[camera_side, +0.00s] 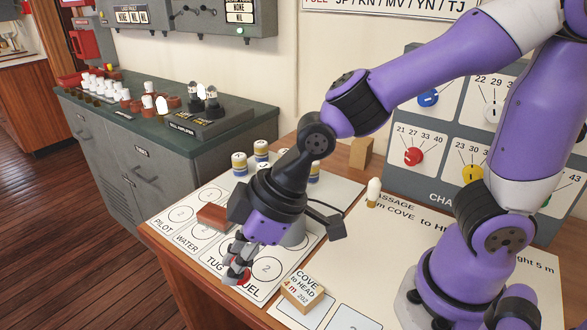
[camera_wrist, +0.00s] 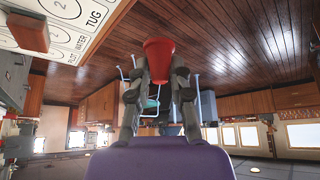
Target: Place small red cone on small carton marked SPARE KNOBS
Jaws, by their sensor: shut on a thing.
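My gripper (camera_side: 238,262) is over the front edge of the white chart board, near the TUG and FUEL lettering. In the wrist view my gripper (camera_wrist: 158,72) is shut on a small red cone (camera_wrist: 158,50) at its fingertips. In the side view only a bit of the red cone (camera_side: 243,280) shows, mostly hidden by the fingers. A small tan carton (camera_side: 302,294) lies right of my gripper, with a top label reading COVE to HEAD. No SPARE KNOBS marking is readable in either view.
A red-brown block (camera_side: 213,217) lies on the board left of my gripper; several white, blue and gold pieces (camera_side: 240,163) stand behind. A white-topped peg (camera_side: 373,192) and a tan block (camera_side: 361,153) are farther back. The dial panel (camera_side: 430,150) stands at right.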

